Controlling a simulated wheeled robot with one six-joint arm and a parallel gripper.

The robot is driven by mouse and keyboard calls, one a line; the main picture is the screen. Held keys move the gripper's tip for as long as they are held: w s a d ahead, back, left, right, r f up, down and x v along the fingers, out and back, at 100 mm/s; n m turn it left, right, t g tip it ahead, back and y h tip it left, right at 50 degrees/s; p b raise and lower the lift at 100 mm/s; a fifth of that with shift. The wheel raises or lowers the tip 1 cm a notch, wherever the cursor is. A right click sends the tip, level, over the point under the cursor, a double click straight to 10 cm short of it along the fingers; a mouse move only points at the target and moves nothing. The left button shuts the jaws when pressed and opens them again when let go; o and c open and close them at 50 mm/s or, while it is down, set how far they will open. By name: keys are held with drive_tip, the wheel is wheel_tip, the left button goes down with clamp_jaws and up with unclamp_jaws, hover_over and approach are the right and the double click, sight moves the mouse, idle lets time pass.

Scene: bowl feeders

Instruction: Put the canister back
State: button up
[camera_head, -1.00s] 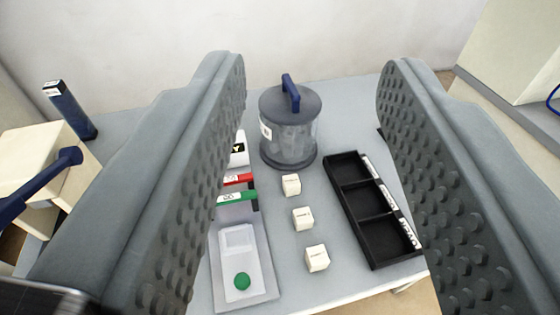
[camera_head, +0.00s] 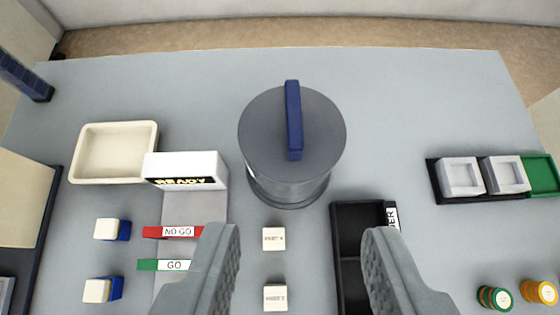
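The canister (camera_head: 262,125) is a grey cylinder with a flat dark lid and a blue bar handle (camera_head: 293,120) on top. It stands upright on the grey table, in the upper middle of the view. My gripper (camera_head: 299,245) is open, its two grey fingers reaching in from the bottom edge. The fingers are apart and empty, and the canister lies ahead of their tips, not between them. The canister's far side and base are partly hidden by its own lid.
A black compartment tray (camera_head: 345,225) and small white cubes (camera_head: 274,239) lie near my fingers. At left are a READY sign (camera_head: 186,170), NO GO and GO bars, and a cream tray (camera_head: 113,152). A black tray (camera_head: 480,200) sits right. The table behind the canister (camera_head: 400,80) is clear.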

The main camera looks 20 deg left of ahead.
sight(295, 113)
drive_tip(key=shift+n+g+y, duration=0.3)
drive_tip(key=shift+g+y, duration=0.1)
drive_tip(key=x, duration=1.3)
drive_tip(key=w+d+x, duration=0.1)
drive_tip(key=x, duration=0.6)
drive_tip(key=shift+r, duration=0.2)
clamp_jaws()
idle(0.6)
